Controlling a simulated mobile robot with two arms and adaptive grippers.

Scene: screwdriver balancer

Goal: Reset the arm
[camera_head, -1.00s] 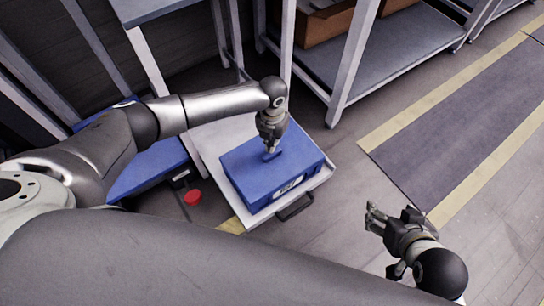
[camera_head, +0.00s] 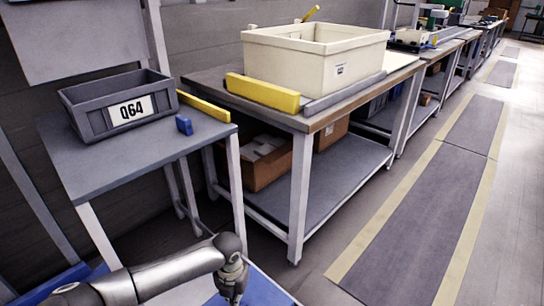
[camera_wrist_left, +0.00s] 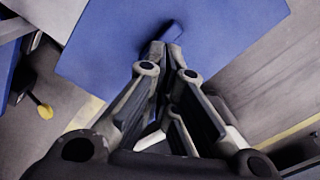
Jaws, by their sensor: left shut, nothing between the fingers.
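My left arm comes in from the lower left in the head view, and its left gripper (camera_head: 232,286) points down at the bottom edge, over a blue case (camera_head: 262,290) that shows only in part. In the left wrist view the gripper's fingers (camera_wrist_left: 167,52) are together and empty. My right gripper is out of view.
A grey side table (camera_head: 95,180) holds a grey bin (camera_head: 122,105) labelled Q64 and a small blue block (camera_head: 184,125). Beside it a workbench (camera_head: 345,110) carries a large cream tub (camera_head: 315,60). A cardboard box (camera_head: 268,165) sits on its lower shelf. The marked floor lane (camera_head: 420,215) at right is clear.

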